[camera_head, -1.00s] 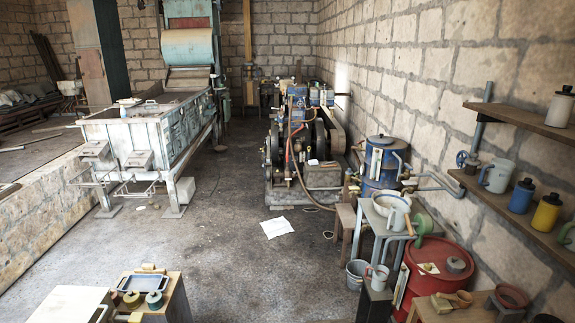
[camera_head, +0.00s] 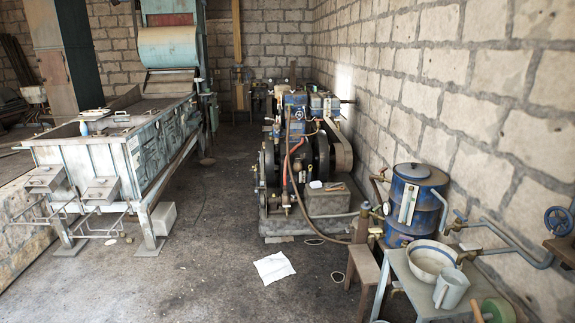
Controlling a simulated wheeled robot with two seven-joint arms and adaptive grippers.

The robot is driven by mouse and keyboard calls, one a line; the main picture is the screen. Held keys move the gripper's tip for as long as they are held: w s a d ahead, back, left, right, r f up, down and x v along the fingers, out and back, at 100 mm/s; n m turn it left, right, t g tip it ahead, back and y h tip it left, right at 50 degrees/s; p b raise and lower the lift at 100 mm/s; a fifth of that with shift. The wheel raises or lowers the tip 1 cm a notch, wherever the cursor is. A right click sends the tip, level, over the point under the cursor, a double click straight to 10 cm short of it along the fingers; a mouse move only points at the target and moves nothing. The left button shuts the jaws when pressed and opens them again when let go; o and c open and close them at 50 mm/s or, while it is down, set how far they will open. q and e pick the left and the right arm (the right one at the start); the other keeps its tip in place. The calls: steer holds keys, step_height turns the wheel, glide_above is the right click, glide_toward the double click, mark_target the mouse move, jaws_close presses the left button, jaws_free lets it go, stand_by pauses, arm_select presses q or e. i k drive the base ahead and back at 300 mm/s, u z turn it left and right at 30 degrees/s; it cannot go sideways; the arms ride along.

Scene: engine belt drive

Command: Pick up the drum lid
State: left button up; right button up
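A blue drum (camera_head: 424,212) stands against the right wall, beyond a small grey table. A round lid (camera_head: 420,172) with a dark fitting in its middle covers the top of this drum. I cannot tell whether this is the drum lid of the task. The red drum that showed earlier at the lower right is out of view. Neither of my grippers is in view.
The grey table (camera_head: 437,292) holds a white bowl (camera_head: 433,258) and a grey jug (camera_head: 451,288). A wooden stool (camera_head: 362,272) and the engine (camera_head: 300,160) stand to its left. Paper (camera_head: 273,267) lies on open floor. A metal trough (camera_head: 110,160) stands left.

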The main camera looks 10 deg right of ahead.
mark_target(412, 170)
steer(key=i, duration=1.85)
steer(key=z, duration=1)
